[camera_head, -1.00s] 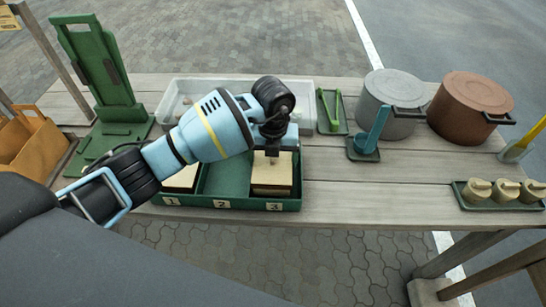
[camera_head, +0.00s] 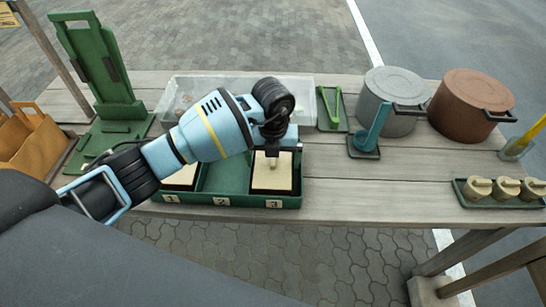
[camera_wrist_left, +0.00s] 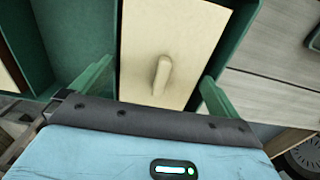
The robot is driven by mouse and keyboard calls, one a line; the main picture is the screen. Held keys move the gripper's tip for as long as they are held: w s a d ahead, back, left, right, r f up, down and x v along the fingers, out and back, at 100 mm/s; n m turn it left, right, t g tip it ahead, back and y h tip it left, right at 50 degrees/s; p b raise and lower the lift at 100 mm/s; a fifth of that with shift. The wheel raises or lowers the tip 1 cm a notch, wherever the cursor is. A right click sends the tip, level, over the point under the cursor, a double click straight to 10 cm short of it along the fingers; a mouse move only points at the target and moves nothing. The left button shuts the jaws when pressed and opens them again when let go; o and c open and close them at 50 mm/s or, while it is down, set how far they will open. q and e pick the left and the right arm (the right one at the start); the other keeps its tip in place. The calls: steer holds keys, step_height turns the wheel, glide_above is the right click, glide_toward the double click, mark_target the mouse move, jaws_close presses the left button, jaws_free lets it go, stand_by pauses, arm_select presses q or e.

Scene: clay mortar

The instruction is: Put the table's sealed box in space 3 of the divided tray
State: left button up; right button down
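The sealed box (camera_head: 262,184), cream with a small handle on its lid, sits in space 3 of the green divided tray (camera_head: 236,203). It also shows in the left wrist view (camera_wrist_left: 185,30), its handle between my fingers. My left gripper (camera_head: 273,151) is above space 3, over the box. In the wrist view its two green fingers (camera_wrist_left: 158,85) are spread wide, apart from the handle. Space 2 is empty. Space 1 holds a similar cream box (camera_head: 181,178), partly hidden by my arm. My right gripper is not in view.
Behind the tray is a translucent bin (camera_head: 300,89), partly hidden by my arm. A green stand (camera_head: 98,65) is at left. Green tongs (camera_head: 330,105), a blue ladle (camera_head: 372,130), a grey pot (camera_head: 391,95) and a brown pot (camera_head: 470,100) are right.

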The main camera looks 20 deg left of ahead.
arm_select(q)
step_height(320, 180, up, 13)
steer(key=shift+p, duration=0.45)
steer(key=shift+r, duration=0.1)
